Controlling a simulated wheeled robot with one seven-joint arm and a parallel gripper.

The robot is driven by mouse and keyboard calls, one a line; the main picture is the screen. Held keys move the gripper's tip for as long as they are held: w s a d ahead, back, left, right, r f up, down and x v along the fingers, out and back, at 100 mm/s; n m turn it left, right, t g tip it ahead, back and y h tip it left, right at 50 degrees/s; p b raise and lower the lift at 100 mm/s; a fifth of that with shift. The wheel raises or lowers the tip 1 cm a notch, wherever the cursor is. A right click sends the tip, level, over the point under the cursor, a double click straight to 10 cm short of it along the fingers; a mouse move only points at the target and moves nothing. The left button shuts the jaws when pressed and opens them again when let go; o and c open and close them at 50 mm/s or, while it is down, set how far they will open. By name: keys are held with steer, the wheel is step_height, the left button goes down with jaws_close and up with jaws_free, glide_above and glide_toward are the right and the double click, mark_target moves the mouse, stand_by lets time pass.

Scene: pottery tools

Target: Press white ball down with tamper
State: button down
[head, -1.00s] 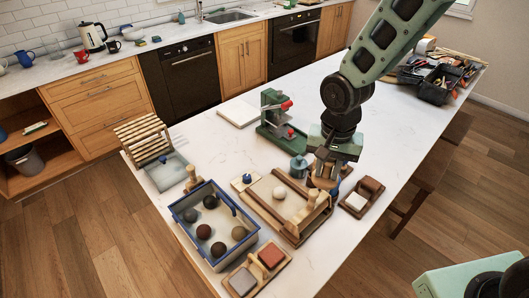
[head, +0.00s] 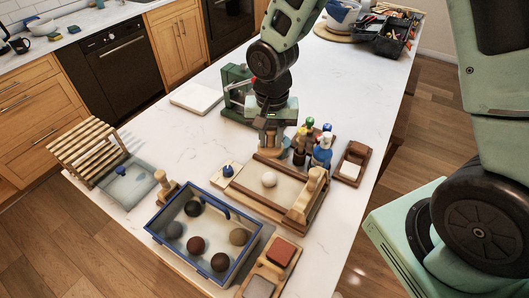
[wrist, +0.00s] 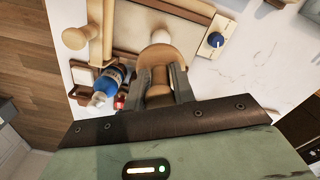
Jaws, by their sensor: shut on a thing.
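The white ball (head: 269,180) rests on the cream surface of a wood-framed board (head: 289,193). My gripper (head: 271,132) is shut on the wooden tamper (head: 273,150), holding it on the far side of the ball in the head view. In the wrist view the tamper's handle (wrist: 158,86) sits between both fingers, and its wide round end (wrist: 156,58) points away from the gripper. The ball (wrist: 161,37) shows just past that end, partly hidden by it. I cannot tell the gap between tamper and ball.
Squeeze bottles (head: 322,152) stand right of the gripper. A blue-rimmed bin (head: 163,212) with several dark balls is at front left. A blue-knobbed block (head: 228,171) lies left of the board, a green press (head: 235,84) behind.

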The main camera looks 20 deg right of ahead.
steer(key=shift+f+b, duration=3.9)
steer(key=shift+f, duration=1)
steer(key=shift+f+b, duration=0.55)
steer(key=shift+f, duration=0.05)
steer(key=shift+r+p, duration=0.65)
steer(key=shift+r, duration=0.2)
steer(key=shift+f+b, duration=0.85)
steer(key=shift+f, duration=0.2)
steer(key=shift+r+p, duration=0.65)
steer(key=shift+r, duration=0.25)
steer(key=shift+f+b, duration=0.9)
steer(key=shift+f, duration=0.15)
steer(key=shift+r, duration=0.1)
steer(key=shift+r+p, duration=0.85)
